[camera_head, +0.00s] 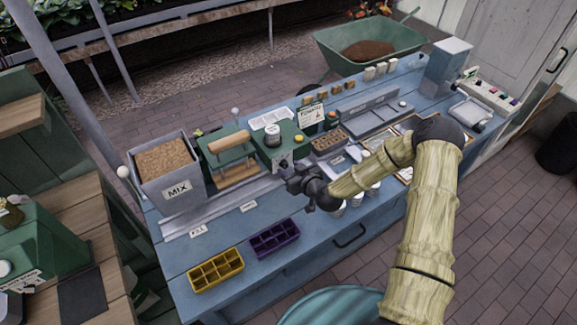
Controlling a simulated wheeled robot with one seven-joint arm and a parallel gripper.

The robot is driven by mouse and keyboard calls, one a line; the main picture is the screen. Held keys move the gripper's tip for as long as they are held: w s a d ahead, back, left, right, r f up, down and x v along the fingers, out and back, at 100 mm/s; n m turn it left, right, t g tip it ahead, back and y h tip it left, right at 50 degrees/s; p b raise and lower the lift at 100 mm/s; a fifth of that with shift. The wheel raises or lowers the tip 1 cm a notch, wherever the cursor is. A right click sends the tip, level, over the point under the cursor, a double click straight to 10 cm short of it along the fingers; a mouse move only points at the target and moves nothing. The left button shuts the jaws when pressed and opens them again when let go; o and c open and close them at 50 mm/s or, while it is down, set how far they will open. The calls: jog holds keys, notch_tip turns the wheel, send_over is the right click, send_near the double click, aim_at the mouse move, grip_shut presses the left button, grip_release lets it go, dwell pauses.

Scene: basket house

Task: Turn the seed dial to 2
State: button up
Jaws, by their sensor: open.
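My gripper (291,184) is open and empty, just in front of and slightly below the knob. It appears apart from the knob, but the exact gap cannot be told. My arm comes in from the lower right and hides part of the bench.
A grey MIX bin (170,178) and a wooden roller press (232,155) stand left of the machine. Yellow (215,270) and purple (274,239) cell trays lie at the bench front. White cups (373,187) stand close to my forearm. A TOMATO sign (311,114) stands behind.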

jog(key=shift+x, duration=0.85)
jog(key=c, duration=1)
